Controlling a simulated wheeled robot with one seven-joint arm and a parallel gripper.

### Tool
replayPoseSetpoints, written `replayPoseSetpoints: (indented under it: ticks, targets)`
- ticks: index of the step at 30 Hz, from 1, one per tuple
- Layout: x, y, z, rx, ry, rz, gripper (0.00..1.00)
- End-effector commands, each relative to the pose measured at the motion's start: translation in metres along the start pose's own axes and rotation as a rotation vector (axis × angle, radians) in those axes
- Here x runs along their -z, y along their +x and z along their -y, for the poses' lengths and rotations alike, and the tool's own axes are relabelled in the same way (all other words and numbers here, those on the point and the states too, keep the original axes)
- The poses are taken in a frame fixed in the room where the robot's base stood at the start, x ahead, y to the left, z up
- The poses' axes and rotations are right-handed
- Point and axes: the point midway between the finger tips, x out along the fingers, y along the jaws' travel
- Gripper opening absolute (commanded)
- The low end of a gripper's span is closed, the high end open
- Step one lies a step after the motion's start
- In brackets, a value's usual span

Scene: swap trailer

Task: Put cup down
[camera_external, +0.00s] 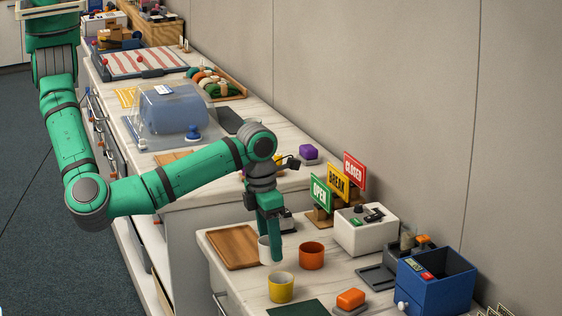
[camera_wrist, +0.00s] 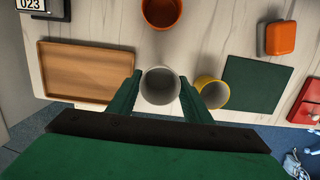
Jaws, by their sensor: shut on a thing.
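A white cup (camera_external: 264,252) is between the fingers of my gripper (camera_external: 271,245), low over the marble counter. In the wrist view the cup (camera_wrist: 160,86) is seen from above, upright and empty, with a finger on each side; my gripper (camera_wrist: 160,95) is shut on it. I cannot tell whether the cup's base touches the counter. An orange cup (camera_external: 311,255) stands to its right in the external view. A yellow cup (camera_external: 281,288) stands in front of it. Both also show in the wrist view, the orange one (camera_wrist: 161,12) and the yellow one (camera_wrist: 211,93).
A wooden tray (camera_external: 232,246) lies left of the cups. A dark green mat (camera_wrist: 251,86) lies beside the yellow cup. An orange block (camera_external: 350,299), a white box (camera_external: 366,232), signs (camera_external: 338,185) and a blue bin (camera_external: 436,282) stand to the right. The counter's front edge is close.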

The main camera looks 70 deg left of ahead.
Motion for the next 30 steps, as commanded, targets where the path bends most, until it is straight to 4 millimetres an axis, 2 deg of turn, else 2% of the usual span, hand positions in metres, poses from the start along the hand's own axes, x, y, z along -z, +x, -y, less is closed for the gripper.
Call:
replayPoseSetpoints:
  ticks: [4,11,22,23,25,30]
  targets:
    - [-0.004,0.008,0.003,-0.001,0.001,0.0,0.21]
    - [0.0,0.036,0.003,-0.002,0.001,0.0,0.21]
    - [0.0,0.04,0.004,0.0,0.0,0.0,0.21]
    - [0.0,0.041,0.003,0.0,0.0,0.0,0.48]
    - [0.0,0.041,0.003,0.0,0.0,0.0,0.64]
    - [0.0,0.04,0.003,0.0,0.0,0.0,0.64]
